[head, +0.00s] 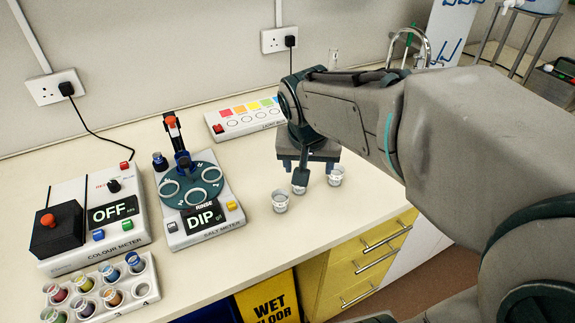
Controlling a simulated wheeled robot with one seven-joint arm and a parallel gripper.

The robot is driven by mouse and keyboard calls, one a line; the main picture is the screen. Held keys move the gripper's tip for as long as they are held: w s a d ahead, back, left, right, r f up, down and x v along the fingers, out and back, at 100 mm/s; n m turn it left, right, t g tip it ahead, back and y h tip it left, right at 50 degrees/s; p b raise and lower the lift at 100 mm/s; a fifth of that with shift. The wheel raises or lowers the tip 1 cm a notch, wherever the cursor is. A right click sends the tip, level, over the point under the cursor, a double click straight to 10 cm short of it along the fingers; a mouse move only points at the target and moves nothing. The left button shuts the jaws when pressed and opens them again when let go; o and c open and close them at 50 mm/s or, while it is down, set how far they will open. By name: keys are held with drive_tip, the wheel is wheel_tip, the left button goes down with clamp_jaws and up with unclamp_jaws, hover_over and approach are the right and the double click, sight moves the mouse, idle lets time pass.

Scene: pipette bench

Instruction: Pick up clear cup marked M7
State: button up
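Several small clear cups stand on the bench near its front edge: one at the left (280,201), one at the right (336,176), and one between them (299,189). The marks on them are too small to read, so I cannot tell which is M7. My gripper (300,178) points down over the middle cup, its dark lower tip partly covering that cup. I cannot tell whether the fingers touch it or how far apart they are.
Further left are the colour meter (72,243) and a rack (143,305) of coloured cups. A colour-swatch box (230,127) stands behind. Yellow drawers (345,282) lie below the bench edge.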

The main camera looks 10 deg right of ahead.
drive_tip(key=shift+m, duration=0.8)
drive_tip(key=w+f, duration=0.3)
drive_tip(key=f, duration=0.2)
drive_tip(key=w+f, duration=0.3)
drive_tip(key=f, duration=0.2)
drive_tip(key=w+d+f+b, duration=0.1)
drive_tip(key=w+f, duration=0.3)
drive_tip(key=f, duration=0.1)
drive_tip(key=shift+f, duration=0.2)
drive_tip(key=c, duration=1.1)
